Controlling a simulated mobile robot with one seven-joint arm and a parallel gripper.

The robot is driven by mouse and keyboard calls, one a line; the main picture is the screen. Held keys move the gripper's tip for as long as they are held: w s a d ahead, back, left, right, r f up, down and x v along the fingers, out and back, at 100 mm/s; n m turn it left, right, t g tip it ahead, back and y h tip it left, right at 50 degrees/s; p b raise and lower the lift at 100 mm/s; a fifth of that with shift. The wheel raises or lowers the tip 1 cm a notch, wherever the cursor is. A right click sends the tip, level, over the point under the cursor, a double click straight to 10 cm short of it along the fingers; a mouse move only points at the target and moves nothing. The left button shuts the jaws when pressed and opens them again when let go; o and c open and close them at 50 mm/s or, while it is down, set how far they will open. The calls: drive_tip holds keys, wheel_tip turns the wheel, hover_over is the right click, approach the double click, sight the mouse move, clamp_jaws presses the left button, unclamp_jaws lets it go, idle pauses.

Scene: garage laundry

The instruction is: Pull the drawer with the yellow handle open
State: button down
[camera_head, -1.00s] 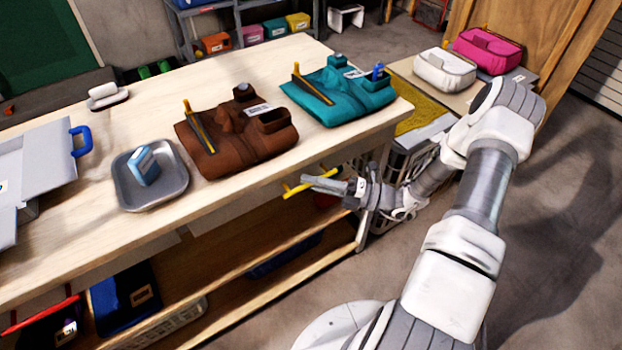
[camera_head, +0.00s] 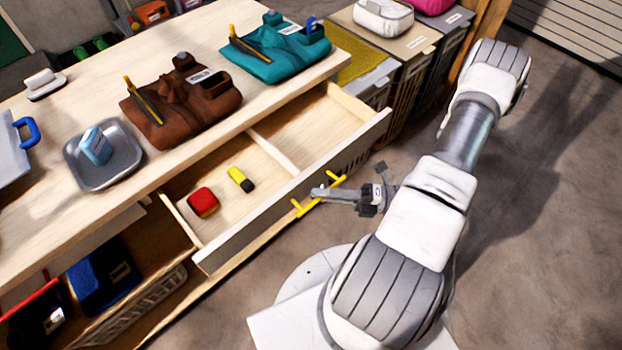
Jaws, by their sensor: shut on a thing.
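The drawer (camera_head: 245,235) with the yellow handle is pulled well out from under the workbench top. Its inside shows a divider, with a red item (camera_head: 203,202) and a yellow and black item (camera_head: 241,180) in the left compartment. The right compartment looks empty in the part I see. The yellow handle (camera_head: 304,208) is on the drawer's front face. My gripper (camera_head: 318,193) is shut on the handle near its middle, and its fingers partly hide the bar.
The workbench top (camera_head: 60,120) carries a brown tool bag (camera_head: 185,110), a teal bag (camera_head: 275,50) and a grey tray (camera_head: 110,172) with a blue box. Bins (camera_head: 400,60) stand beyond the bench's right end. Bare concrete floor (camera_head: 540,220) lies to the right.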

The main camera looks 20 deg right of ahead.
drive_tip(key=shift+s+d, duration=0.25)
drive_tip(key=shift+s, duration=0.4)
drive_tip(key=shift+s+d, duration=0.2)
drive_tip(key=shift+s, duration=0.5)
drive_tip(key=shift+s+d, duration=0.25)
drive_tip(key=shift+s, duration=0.4)
drive_tip(key=c, duration=0.9)
unclamp_jaws()
drive_tip(key=v, duration=1.7)
drive_tip(key=shift+s+d+b, duration=0.15)
drive_tip(key=shift+b, duration=0.2)
